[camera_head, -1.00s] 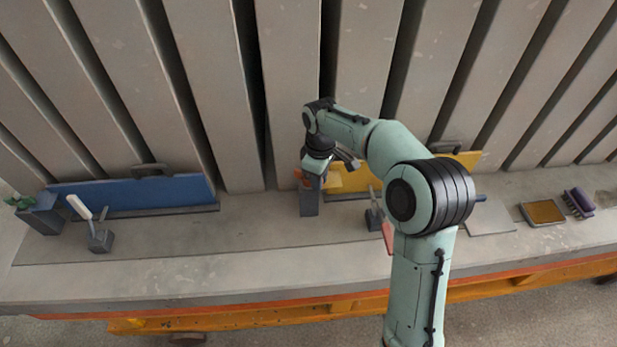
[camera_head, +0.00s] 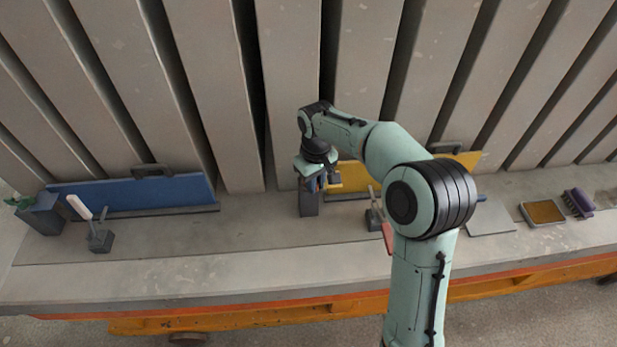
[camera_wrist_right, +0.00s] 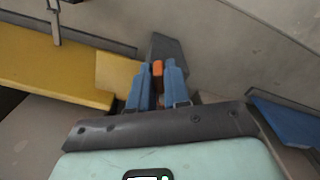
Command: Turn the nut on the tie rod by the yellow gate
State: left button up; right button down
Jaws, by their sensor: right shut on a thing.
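The yellow gate (camera_head: 352,178) stands along the foot of the grey panels, partly behind my right arm; it also shows at left in the right wrist view (camera_wrist_right: 45,68). A dark grey block (camera_head: 309,205) stands by its left end, also behind the fingers in the right wrist view (camera_wrist_right: 168,48). My right gripper (camera_head: 316,184) is over this block, its blue fingers (camera_wrist_right: 158,82) shut on the small orange nut (camera_wrist_right: 157,69). The nut's lower part and the tie rod are hidden by the fingers and block. My left gripper is not in view.
A blue gate (camera_head: 135,193) stands at left, with a white-handled tool (camera_head: 82,208) and a grey box (camera_head: 38,216) near it. A flat plate (camera_head: 490,221), a yellow-topped pad (camera_head: 543,213) and a purple brush (camera_head: 579,202) lie at right. The ledge's middle left is clear.

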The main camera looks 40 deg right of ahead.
jog(key=m, duration=0.1)
jog(key=a+m, duration=0.1)
jog(key=m, duration=0.1)
jog(key=shift+w+r+m, duration=0.1)
jog(key=shift+w+m, duration=0.05)
jog(key=shift+m, duration=0.15)
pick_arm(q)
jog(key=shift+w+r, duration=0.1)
pick_arm(e)
jog(key=c, duration=1)
grip_release()
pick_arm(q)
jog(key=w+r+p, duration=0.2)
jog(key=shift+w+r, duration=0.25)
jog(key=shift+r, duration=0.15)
pick_arm(e)
notch_tip(320, 180, up, 13)
jog(key=shift+r, duration=0.15)
